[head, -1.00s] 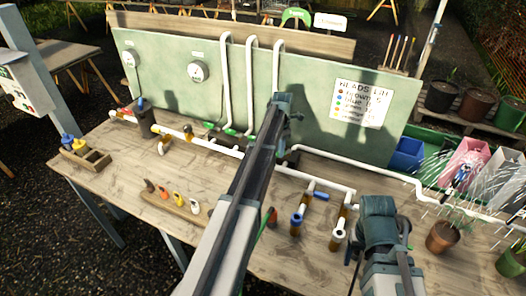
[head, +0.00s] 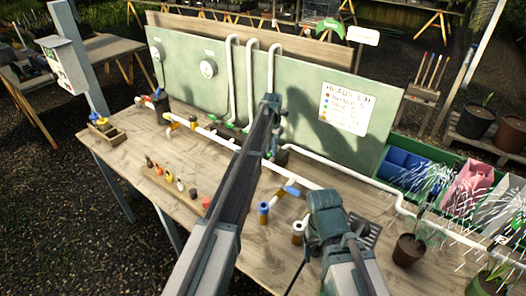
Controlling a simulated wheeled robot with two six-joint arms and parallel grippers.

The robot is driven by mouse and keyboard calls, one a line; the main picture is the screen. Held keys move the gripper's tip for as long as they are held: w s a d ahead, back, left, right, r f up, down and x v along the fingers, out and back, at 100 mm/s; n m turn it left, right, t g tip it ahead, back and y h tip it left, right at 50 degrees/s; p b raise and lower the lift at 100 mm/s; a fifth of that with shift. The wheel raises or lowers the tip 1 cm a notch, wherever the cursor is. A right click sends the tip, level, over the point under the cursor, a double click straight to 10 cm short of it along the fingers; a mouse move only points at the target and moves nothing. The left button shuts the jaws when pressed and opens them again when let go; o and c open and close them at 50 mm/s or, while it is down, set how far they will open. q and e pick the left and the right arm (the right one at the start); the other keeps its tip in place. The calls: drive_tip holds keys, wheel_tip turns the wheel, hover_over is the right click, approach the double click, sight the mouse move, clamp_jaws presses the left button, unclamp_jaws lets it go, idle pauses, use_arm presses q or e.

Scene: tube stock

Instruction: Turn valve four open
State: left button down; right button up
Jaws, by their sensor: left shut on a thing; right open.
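The valve row shows in the head view as green handles at the feet of the white riser pipes, such as one green handle (head: 228,126); I cannot read which is valve four. My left gripper (head: 271,105) is at the third riser (head: 270,70), in front of the green panel (head: 305,120). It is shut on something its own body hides. A blue handle (head: 291,190) sits on the front pipework, near a blue-collared stub (head: 263,208) and a white-collared stub (head: 298,228). My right gripper (head: 325,203) is open, over the right end of that pipework; its fingertips are mostly hidden.
A sign with coloured dots (head: 345,108) hangs on the panel. A wooden holder (head: 165,180) carries several coloured fittings. Potted plants (head: 408,250) and water spray are on the right.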

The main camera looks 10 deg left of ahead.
idle(0.3)
use_arm(q)
drive_tip(key=c, duration=0.8)
unclamp_jaws()
drive_tip(key=shift+o, duration=0.2)
drive_tip(key=shift+r, duration=0.1)
wheel_tip(320, 180, up, 14)
drive_tip(key=p, duration=1.3)
drive_tip(key=shift+p, duration=0.4)
drive_tip(key=shift+f, duration=0.25)
